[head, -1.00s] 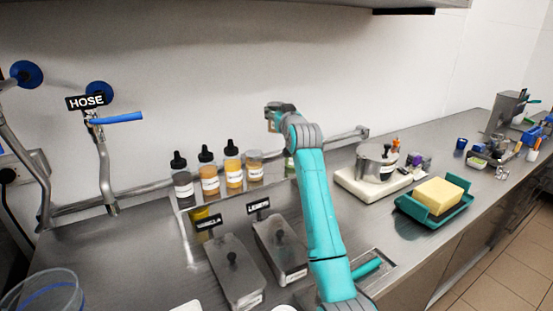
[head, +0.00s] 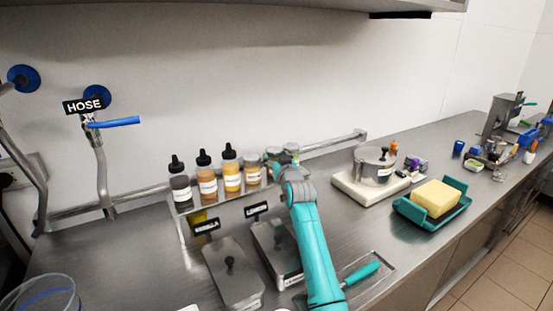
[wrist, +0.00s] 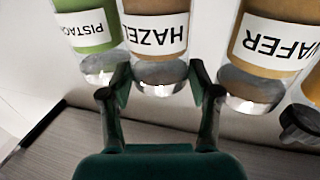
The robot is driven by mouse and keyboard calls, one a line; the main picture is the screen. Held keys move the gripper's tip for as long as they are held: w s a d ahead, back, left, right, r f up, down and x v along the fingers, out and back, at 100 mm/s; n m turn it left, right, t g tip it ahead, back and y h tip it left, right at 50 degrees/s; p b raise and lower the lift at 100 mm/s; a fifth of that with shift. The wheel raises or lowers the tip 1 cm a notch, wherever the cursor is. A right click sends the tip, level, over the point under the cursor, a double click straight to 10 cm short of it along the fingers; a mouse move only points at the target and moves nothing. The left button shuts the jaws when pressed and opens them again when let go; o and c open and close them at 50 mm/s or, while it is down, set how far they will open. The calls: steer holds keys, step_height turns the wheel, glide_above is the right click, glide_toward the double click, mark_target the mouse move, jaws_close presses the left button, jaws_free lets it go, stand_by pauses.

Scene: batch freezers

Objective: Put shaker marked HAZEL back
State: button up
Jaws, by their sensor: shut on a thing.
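The HAZEL shaker (wrist: 155,75) is a clear container of brown contents with a white label. In the wrist view it appears upside down between my gripper's fingers. My gripper (wrist: 160,82) is shut on it near its clear end. In the head view the shaker (head: 272,154) is small, at the right end of the bottle row, partly hidden by my gripper (head: 285,165). The green PISTACHIO shaker (wrist: 88,38) is on its left and the WAFER shaker (wrist: 265,50) on its right in the wrist view, both close by. Whether its base touches the rack cannot be told.
The rack (head: 215,202) holds dark-capped bottles (head: 205,178) and the WAFER shaker (head: 252,173). Lidded metal pans (head: 232,272) lie in front. A pot (head: 374,165) on a white base and a teal tray (head: 433,210) with a yellow block stand to the right.

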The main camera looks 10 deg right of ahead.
steer(key=shift+f, duration=0.1)
steer(key=o, duration=0.9)
steer(key=s, duration=1.2)
steer(key=shift+d, duration=0.3)
